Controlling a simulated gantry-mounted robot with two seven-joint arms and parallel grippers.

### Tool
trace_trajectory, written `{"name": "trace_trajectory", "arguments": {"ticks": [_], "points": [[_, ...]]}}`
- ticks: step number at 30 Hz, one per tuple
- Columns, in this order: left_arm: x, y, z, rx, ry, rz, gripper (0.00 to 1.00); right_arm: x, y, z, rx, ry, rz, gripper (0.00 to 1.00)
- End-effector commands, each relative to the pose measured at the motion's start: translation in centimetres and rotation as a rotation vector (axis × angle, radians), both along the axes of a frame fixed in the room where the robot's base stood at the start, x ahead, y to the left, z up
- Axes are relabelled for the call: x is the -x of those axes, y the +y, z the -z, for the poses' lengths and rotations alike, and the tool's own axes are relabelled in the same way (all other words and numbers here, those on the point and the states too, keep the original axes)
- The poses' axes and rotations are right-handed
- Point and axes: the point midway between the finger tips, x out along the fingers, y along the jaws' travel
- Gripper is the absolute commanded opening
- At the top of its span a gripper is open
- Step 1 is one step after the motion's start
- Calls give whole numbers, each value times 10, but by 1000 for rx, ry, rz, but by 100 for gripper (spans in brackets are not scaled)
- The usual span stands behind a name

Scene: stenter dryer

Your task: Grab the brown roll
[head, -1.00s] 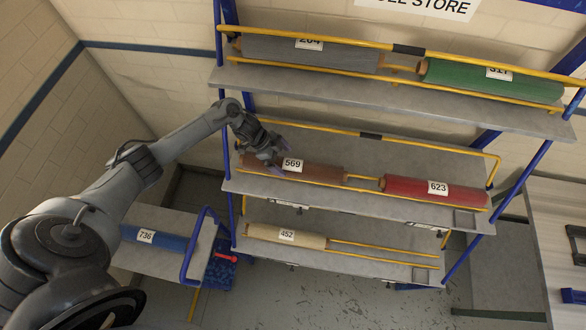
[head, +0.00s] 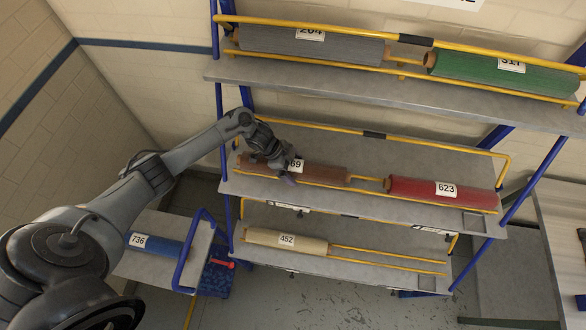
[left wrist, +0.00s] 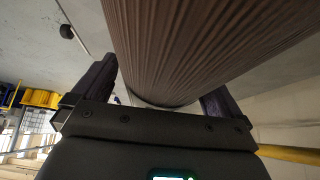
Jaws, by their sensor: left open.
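The brown roll (head: 318,173) lies on the middle shelf, with a white label partly hidden by my arm. My left gripper (head: 285,170) is at the roll, near its label, left of its middle. In the left wrist view the brown roll (left wrist: 205,45) fills the upper middle, and the open fingers of my left gripper (left wrist: 160,95) stand on either side of it. I cannot tell whether the fingers touch it. My right gripper is not in view.
A red roll (head: 425,191) lies to the right on the same shelf. Yellow rails (head: 350,187) run along the shelf. Grey (head: 340,50) and green (head: 480,72) rolls lie above. A cream roll (head: 270,238) lies below. A blue roll (head: 165,244) lies on a cart at left.

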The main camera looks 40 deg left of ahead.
Motion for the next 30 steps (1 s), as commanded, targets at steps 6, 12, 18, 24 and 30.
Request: {"name": "trace_trajectory", "arguments": {"ticks": [6, 12, 18, 24, 30], "points": [[0, 0, 0, 0, 0, 0, 69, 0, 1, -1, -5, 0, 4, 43], [0, 0, 0, -1, 1, 0, 39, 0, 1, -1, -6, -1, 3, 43], [-1, 0, -2, 1, -3, 0, 22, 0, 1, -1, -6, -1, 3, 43], [-1, 0, -2, 1, -3, 0, 22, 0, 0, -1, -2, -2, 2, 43], [-1, 1, -11, 0, -5, 1, 22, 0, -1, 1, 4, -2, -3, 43]]}}
